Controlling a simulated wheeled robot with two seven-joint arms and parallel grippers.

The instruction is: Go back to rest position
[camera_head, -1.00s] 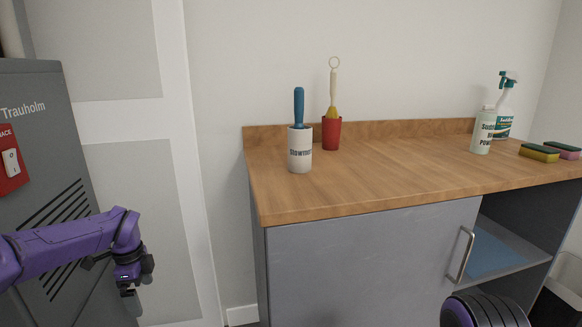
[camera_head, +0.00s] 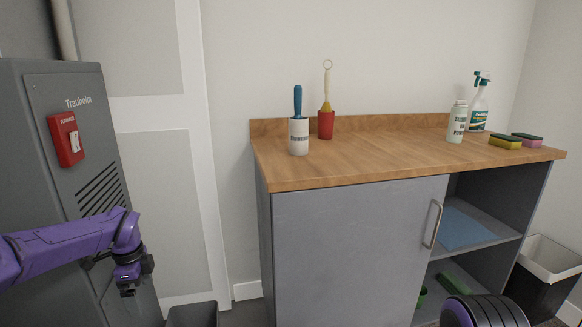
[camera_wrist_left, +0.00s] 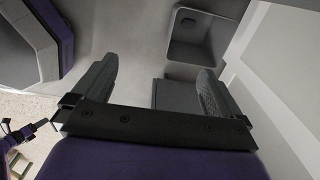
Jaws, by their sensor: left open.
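My left arm comes in from the left in the head view. Its gripper (camera_head: 127,291) hangs pointing down in front of the grey furnace cabinet (camera_head: 86,120). In the left wrist view the two fingers of my left gripper (camera_wrist_left: 152,88) stand wide apart with nothing between them. A purple and black rounded part of my right arm shows at the bottom right of the head view.
A wooden counter (camera_head: 400,157) holds a blue-handled brush in a white holder (camera_head: 299,137), a red holder (camera_head: 326,124), bottles and sponges (camera_head: 505,142). The cabinet door (camera_head: 350,250) is shut beside open shelves. A bin (camera_head: 550,258) stands right, a dark bin (camera_head: 192,315) below.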

